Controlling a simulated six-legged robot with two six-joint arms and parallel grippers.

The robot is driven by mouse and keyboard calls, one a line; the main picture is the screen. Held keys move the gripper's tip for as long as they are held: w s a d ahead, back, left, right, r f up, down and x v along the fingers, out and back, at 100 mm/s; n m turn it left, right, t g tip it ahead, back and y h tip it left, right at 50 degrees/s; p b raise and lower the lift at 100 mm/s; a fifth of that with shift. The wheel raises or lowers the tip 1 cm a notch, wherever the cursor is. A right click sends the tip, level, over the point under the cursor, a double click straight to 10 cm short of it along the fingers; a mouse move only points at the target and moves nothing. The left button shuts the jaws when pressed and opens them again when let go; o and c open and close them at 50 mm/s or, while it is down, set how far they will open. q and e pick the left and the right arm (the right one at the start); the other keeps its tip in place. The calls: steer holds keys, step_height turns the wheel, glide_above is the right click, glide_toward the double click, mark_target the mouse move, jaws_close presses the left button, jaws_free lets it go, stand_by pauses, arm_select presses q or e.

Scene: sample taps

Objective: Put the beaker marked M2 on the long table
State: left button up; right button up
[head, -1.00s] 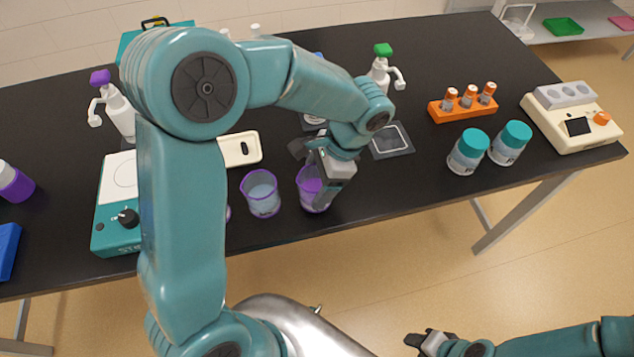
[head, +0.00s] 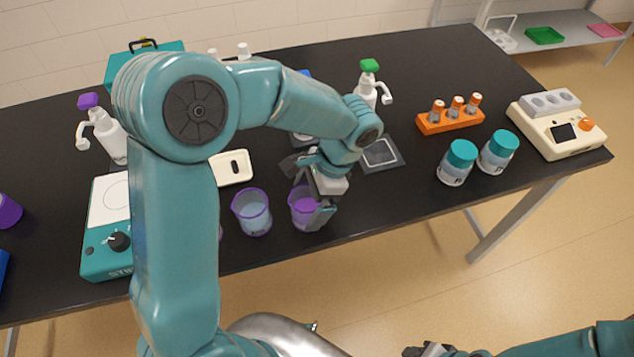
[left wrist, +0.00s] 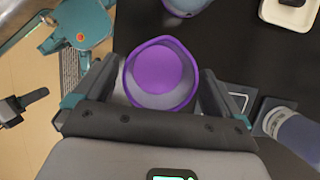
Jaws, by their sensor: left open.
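A purple-rimmed beaker with purple liquid (head: 303,212) stands on the long black table (head: 400,218) near its front edge. My left gripper (head: 309,191) is open, with a finger on either side of this beaker. In the left wrist view the beaker (left wrist: 160,78) sits between the spread fingers; contact is not clear. A beaker with pale blue liquid (head: 252,214) stands just left of it. Another purple-edged thing is mostly hidden behind my left arm. No beaker marking is readable. My right gripper (head: 428,350) is at the bottom edge, partly cut off.
A teal stirrer (head: 108,262) stands left. Two teal-capped jars (head: 457,163), an orange tube rack (head: 450,121) and a cream device (head: 560,128) stand right. Bare tabletop lies right of the beaker.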

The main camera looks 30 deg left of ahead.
arm_select(q)
steer(key=v, duration=1.1)
steer(key=shift+r, duration=0.15)
steer(key=shift+d, duration=0.15)
